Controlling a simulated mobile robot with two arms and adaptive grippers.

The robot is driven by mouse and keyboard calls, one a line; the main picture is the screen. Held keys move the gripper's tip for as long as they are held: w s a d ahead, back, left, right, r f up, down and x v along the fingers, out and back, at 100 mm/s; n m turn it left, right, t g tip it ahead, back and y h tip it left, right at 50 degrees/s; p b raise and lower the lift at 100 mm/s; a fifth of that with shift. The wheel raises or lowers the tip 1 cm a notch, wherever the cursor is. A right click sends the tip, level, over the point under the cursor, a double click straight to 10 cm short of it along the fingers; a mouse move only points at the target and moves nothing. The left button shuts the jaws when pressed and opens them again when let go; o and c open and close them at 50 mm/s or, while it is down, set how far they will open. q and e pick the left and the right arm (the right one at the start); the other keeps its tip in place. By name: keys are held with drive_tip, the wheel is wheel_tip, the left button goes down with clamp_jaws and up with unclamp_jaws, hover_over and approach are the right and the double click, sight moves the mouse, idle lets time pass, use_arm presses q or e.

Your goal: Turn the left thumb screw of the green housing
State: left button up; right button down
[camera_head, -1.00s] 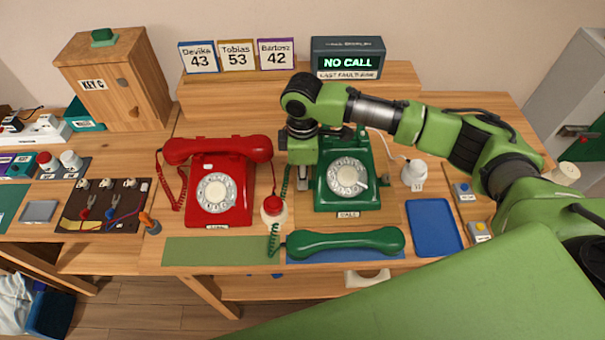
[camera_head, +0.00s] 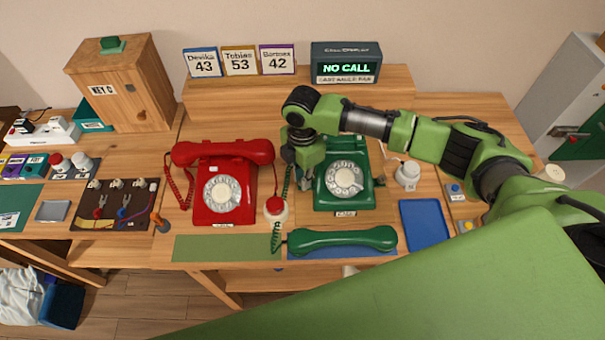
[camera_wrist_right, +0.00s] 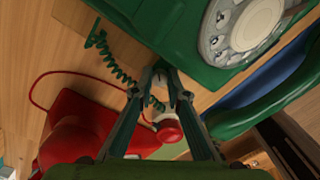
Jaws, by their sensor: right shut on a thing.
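The green housing (camera_head: 357,203) is a dial phone body with a white dial, standing right of the red phone; part of it shows in the right wrist view (camera_wrist_right: 178,30). My right gripper (camera_head: 305,183) is at the housing's left side, low near the table. In the right wrist view its fingertips (camera_wrist_right: 160,78) come together beside the housing's edge. They are shut on the left thumb screw, which the fingertips mostly hide. A small knob (camera_head: 380,181) shows at the housing's right side. My left gripper is not in view.
The green handset (camera_head: 342,240) lies in front of the housing. The red phone (camera_head: 223,205) and a red-topped white thing (camera_head: 276,209) are on the left. A coiled green cord (camera_wrist_right: 118,70) runs close to the gripper. A blue tray (camera_head: 424,226) lies on the right.

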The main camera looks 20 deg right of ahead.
idle(0.3)
drive_tip(key=c, duration=2)
unclamp_jaws()
drive_tip(key=shift+o, duration=0.2)
wheel_tip(320, 180, up, 8)
drive_tip(key=shift+r, duration=0.1)
